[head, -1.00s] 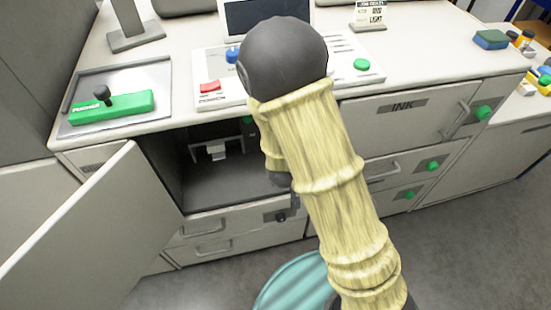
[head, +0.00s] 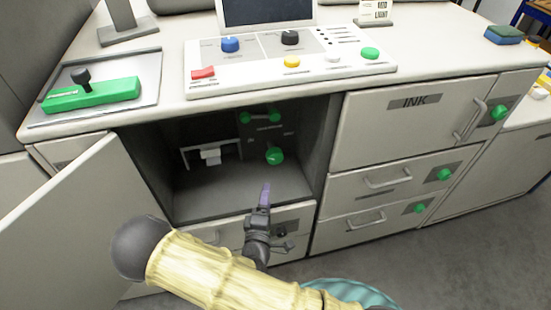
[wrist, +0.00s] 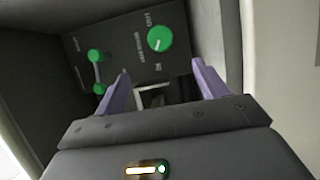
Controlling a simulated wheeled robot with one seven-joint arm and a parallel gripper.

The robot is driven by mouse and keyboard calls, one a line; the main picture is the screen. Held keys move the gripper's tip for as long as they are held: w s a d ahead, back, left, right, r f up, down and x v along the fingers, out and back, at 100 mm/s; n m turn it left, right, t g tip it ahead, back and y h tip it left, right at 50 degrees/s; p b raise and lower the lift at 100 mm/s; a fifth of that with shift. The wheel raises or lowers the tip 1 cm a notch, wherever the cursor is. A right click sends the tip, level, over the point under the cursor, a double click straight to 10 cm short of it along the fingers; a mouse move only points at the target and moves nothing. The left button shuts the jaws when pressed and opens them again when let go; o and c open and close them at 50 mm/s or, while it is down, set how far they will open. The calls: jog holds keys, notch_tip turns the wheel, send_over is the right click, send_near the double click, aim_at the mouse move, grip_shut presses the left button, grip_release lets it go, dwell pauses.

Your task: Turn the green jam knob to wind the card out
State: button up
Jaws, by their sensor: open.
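The round green knob (head: 274,156) is on a dark panel inside the open cabinet bay. In the wrist view the green knob (wrist: 159,38) carries a white mark and has small lettering around it. My gripper (head: 264,190) is at the bay's mouth, below and in front of the knob and apart from it. In the wrist view my gripper (wrist: 161,72) is open and empty, its two purple fingers spread, with the knob beyond and above the gap. A small white piece (head: 210,156) hangs at a pale bracket left of the knob; I cannot tell if it is the card.
A green double-ended handle (head: 260,118) sits above the knob, on the same panel. The open cabinet door (head: 70,215) stands at the left. The bay's floor (head: 235,190) is clear. The control panel (head: 290,65) lies on the counter above. Closed drawers (head: 375,195) are at the right.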

aim_at(274, 160)
jog(key=w, duration=0.5)
jog(key=w+d, duration=0.1)
jog(key=w, duration=0.5)
jog(key=w+d, duration=0.1)
jog(key=w, duration=0.5)
jog(key=shift+w+b, duration=0.2)
jog(key=shift+b, duration=0.1)
jog(key=c, duration=1)
